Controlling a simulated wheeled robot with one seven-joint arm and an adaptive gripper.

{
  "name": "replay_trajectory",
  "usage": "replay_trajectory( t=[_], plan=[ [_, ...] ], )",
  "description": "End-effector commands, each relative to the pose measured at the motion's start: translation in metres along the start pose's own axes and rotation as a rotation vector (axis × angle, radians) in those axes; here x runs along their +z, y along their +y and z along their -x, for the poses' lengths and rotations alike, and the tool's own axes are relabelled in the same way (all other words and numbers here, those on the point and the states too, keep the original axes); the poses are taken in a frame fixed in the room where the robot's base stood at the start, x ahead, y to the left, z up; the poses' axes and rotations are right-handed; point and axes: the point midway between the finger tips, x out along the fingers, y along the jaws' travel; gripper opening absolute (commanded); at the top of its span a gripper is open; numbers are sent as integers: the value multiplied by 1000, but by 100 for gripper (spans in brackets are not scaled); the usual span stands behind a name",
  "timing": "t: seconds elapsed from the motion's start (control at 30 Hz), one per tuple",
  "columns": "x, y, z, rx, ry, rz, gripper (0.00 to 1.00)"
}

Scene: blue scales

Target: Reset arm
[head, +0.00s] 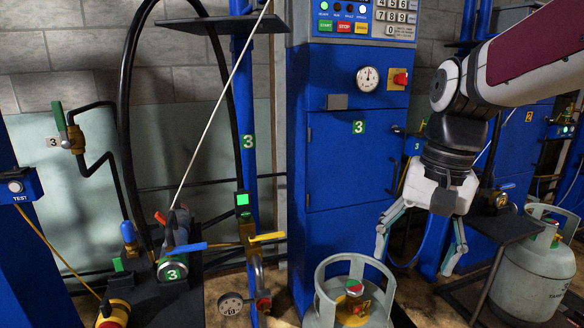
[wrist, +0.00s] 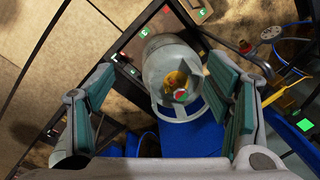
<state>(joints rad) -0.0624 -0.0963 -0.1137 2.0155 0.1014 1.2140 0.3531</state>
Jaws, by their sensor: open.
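My gripper (head: 420,250) hangs from my arm at the right of the head view, fingers pointing down and spread apart, with nothing between them. In the wrist view, the open fingers of my gripper (wrist: 160,115) frame a grey gas cylinder (wrist: 160,58) with a brass valve and a red and green top, which lies beyond the fingertips. In the head view, a grey gas cylinder (head: 325,300) with a collar stands at the bottom middle, below and left of my gripper and apart from it. Its lower part is cut off by the frame.
A blue cabinet (head: 345,190) marked 3, with a gauge and keypad, stands behind my gripper. A filling head (head: 172,262) with a blue lever is at the left. Another cylinder (head: 530,275) stands at the far right, near a dark shelf (head: 495,232). Hoses and pipes hang at left.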

Motion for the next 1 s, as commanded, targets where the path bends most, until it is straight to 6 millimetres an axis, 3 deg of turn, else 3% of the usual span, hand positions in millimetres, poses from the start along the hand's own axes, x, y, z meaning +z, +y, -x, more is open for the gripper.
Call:
replay_trajectory(
  t=[0.1,0.3,0.5,0.77,1.0],
  plan=[
    [49,21,8,3,11,90,72],
    [122,56,3,28,25,238,72],
    [171,82,-12,58,37,344,72],
    [212,108,-35,95,49,437,72],
    [210,103,-1,90,83,444,72]
  ],
)
